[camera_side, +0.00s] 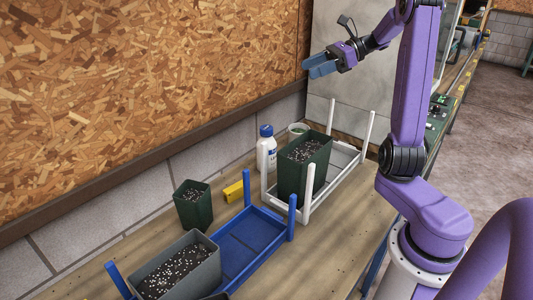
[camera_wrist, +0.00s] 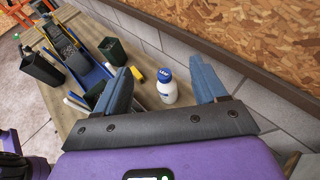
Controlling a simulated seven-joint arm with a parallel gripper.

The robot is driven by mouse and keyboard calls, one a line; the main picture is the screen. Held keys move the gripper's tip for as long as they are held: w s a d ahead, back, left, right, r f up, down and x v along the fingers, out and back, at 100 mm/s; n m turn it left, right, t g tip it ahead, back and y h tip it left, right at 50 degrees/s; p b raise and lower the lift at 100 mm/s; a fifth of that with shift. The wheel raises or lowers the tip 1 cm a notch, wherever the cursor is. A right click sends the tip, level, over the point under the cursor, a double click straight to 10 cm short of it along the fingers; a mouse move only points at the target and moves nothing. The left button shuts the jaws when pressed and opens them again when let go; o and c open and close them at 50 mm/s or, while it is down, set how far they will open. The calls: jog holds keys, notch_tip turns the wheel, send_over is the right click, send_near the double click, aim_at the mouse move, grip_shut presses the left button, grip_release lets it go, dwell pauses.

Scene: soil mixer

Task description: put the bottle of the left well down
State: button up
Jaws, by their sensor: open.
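A white bottle with a blue cap (camera_side: 266,148) stands upright on the bench, by the wall and beside the white rack (camera_side: 346,160). A tall green pot of speckled soil (camera_side: 303,165) stands in that rack. The blue rack (camera_side: 250,233) is in front, with a grey pot of soil (camera_side: 178,272) in its near end. My gripper (camera_side: 318,66) is open and empty, high above the bench and well apart from the bottle. In the wrist view the bottle (camera_wrist: 168,88) appears between the fingers (camera_wrist: 163,84).
A smaller green pot of soil (camera_side: 193,205) and a yellow block (camera_side: 233,191) stand on the bench left of the bottle. The wall runs close behind the bottle. The racks' upright posts stick up.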

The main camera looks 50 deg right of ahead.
notch_tip(320, 180, down, 14)
jog(key=shift+s+a+x, duration=0.1)
jog(key=shift+x, duration=2)
jog(key=shift+s+a+x, duration=0.15)
jog(key=shift+x, duration=1.9)
jog(key=shift+s+a+x, duration=0.1)
jog(key=shift+x, duration=2)
jog(key=shift+r, duration=0.15)
grip_shut()
